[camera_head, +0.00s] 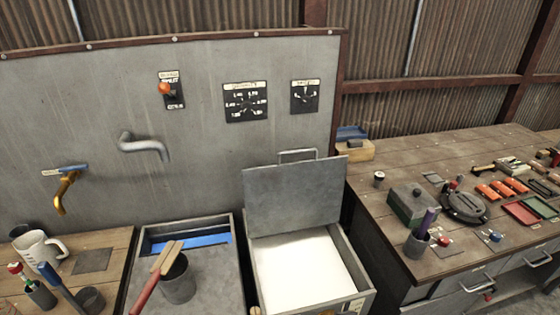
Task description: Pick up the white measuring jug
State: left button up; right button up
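The white measuring jug (38,252) stands upright on the wooden bench at the far left, with its handle toward the right. Nothing holds it. A dark round vessel stands just behind it, partly hidden. In front of it, a dark holder (41,296) with a red-topped tool and a blue-topped tool partly cover its lower side. Neither of my grippers shows in the head view.
A dark square plate (92,260) lies right of the jug, and a dark cup (90,301) stands nearby. A brass tap (65,192) juts from the wall above.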

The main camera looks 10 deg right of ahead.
aim_at(47, 252)
jog(key=k+l+u, duration=0.15)
jog(key=u, duration=1.3)
jog(key=i+u, duration=0.1)
jog(key=k, duration=0.3)
jog(key=i+j, duration=1.15)
jog(key=j, duration=0.2)
jog(key=i+j, duration=0.2)
jog(key=j, duration=0.15)
jog(key=i+j, duration=0.15)
jog(key=i, duration=0.4)
jog(key=l+z, duration=0.05)
